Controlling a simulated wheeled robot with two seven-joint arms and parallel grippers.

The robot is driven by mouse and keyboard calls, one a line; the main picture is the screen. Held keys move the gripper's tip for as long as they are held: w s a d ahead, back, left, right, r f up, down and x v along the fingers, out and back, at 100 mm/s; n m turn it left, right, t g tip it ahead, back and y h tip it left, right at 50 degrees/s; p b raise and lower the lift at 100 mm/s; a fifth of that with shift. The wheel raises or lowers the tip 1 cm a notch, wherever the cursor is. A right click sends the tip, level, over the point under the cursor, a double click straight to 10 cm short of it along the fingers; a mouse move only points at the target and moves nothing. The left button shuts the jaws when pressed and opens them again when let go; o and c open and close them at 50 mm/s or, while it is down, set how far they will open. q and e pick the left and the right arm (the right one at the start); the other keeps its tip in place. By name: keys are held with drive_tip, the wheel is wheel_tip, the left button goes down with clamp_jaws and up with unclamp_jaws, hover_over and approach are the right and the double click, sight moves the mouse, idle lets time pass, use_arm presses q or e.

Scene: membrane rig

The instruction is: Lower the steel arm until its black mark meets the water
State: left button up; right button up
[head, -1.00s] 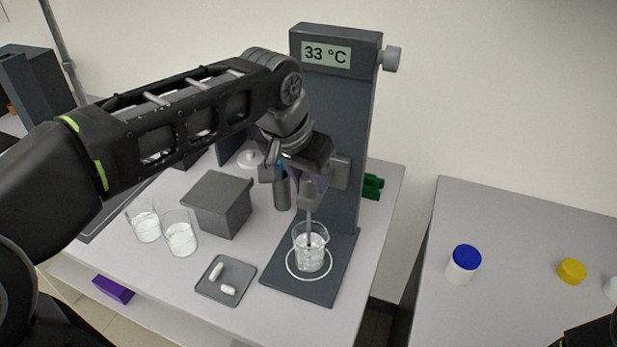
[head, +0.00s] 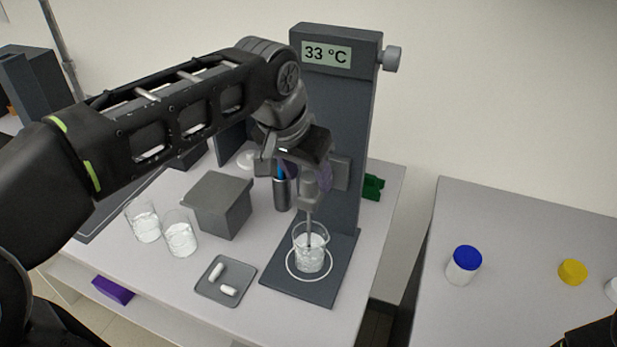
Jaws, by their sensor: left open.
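The steel arm (head: 309,222) hangs as a thin rod from a grey block on the dark rig column (head: 342,120). Its lower end is inside the glass beaker (head: 311,250) on the rig's base, with a dark mark on the rod near the water. I cannot tell whether the mark meets the water surface. My left gripper (head: 298,176) is open at the block, its fingers around or just beside it; contact is not clear. Only a dark piece of my right arm shows at the lower right corner; its gripper is out of view.
The rig display (head: 326,54) reads 33 °C, with a knob (head: 391,59) at its right. A grey box (head: 218,204), two glasses of water (head: 181,238) and a small tray (head: 225,281) with white pieces stand left. A blue-capped jar (head: 464,264) is on the right table.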

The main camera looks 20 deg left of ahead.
use_arm(q)
drive_tip(key=v, duration=0.6)
drive_tip(key=shift+s, duration=0.1)
idle(0.3)
